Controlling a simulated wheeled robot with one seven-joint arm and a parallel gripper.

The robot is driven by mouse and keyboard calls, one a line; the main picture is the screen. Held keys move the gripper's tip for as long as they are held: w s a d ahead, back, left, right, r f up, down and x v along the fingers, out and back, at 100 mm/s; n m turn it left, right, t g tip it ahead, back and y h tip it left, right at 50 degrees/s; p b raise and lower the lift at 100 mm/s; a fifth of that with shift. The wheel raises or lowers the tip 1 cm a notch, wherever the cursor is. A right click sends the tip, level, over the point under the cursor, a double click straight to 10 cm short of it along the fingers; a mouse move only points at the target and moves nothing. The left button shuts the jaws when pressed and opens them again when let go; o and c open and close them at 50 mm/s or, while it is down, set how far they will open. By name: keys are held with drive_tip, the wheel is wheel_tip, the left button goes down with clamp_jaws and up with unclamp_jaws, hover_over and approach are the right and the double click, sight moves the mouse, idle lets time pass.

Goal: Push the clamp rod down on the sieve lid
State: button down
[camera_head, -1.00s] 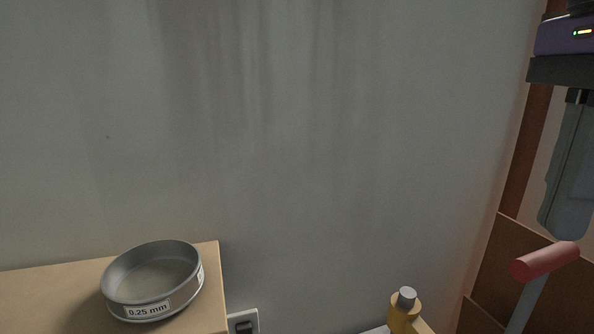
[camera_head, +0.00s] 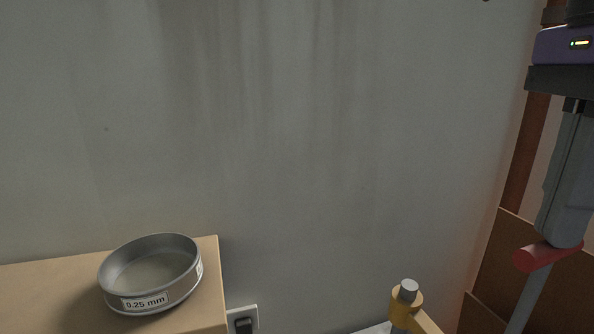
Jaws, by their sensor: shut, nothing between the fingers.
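My gripper (camera_head: 563,240) points down at the right edge, its fingers shut with nothing between them. Its tip overlaps the red handle (camera_head: 533,258) of a grey rod (camera_head: 526,304), which slants down out of the frame. I take this to be the clamp rod. The tip covers the handle's right part; I cannot tell whether they touch. A yellow post (camera_head: 399,311) with a grey cap (camera_head: 408,287) stands at the bottom, right of centre. The sieve lid is not in view.
A round metal sieve marked 0.25 mm (camera_head: 145,303) stands on a tan wooden surface (camera_head: 45,290) at lower left. A switch plate (camera_head: 243,320) is on the grey wall. Brown panels (camera_head: 495,262) lie behind my gripper. The middle shows bare wall.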

sight(531, 295)
drive_tip(key=shift+f+b, duration=2.9)
drive_tip(key=shift+f, duration=1.4)
drive_tip(key=shift+r+p, duration=2.95)
drive_tip(key=shift+r, duration=0.65)
